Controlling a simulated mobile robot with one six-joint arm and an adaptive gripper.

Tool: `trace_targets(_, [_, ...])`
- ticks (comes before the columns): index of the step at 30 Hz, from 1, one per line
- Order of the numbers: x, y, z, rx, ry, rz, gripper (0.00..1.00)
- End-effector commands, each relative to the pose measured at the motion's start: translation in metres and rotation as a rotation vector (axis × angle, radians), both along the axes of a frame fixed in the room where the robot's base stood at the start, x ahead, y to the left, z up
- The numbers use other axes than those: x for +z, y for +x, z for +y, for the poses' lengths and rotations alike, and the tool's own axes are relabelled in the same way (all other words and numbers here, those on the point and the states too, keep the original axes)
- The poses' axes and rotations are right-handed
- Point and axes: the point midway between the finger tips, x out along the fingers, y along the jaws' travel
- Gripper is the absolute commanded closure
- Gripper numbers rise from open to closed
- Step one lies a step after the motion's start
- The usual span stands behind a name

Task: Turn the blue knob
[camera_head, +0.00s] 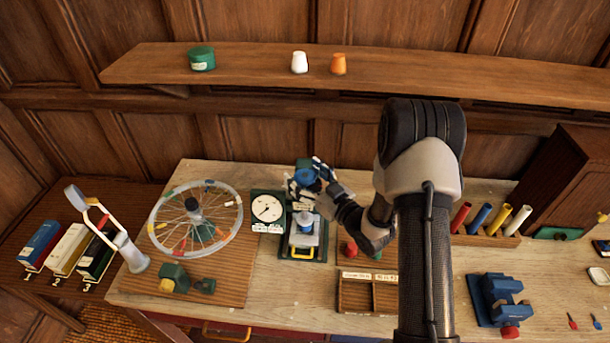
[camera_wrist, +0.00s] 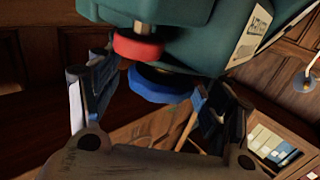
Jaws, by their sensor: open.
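The blue knob (camera_wrist: 160,86) is a round ribbed disc on the underside of a dark green housing (camera_wrist: 190,22) in the wrist view. A red knob (camera_wrist: 138,47) with a metal collar sits beside it. My gripper (camera_wrist: 150,92) is open, with one finger on each side of the blue knob; I cannot tell whether either finger touches it. In the head view my gripper (camera_head: 309,186) is over the middle of the bench, around a blue round part (camera_head: 305,174). The green housing there is largely hidden by the gripper.
A pressure gauge (camera_head: 267,208) and a spoked wheel (camera_head: 196,218) lie to the left. A wooden divided tray (camera_head: 369,294), a rack of coloured tubes (camera_head: 488,237) and a blue vise (camera_head: 497,298) are to the right. A shelf (camera_head: 430,78) runs along the wall behind.

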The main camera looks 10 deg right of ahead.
Motion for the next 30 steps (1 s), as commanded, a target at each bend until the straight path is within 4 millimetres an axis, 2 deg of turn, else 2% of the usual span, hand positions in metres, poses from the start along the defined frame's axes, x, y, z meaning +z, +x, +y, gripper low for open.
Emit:
trace_targets(2, [-0.0001,-0.0003,-0.0001,0.0,0.0,0.0,0.31])
trace_targets(21, [0.0001,-0.0004,-0.0002,0.0,0.0,0.0,0.73])
trace_targets(30, [-0.0009,-0.0007,0.0005,-0.034,0.0,0.0,0.73])
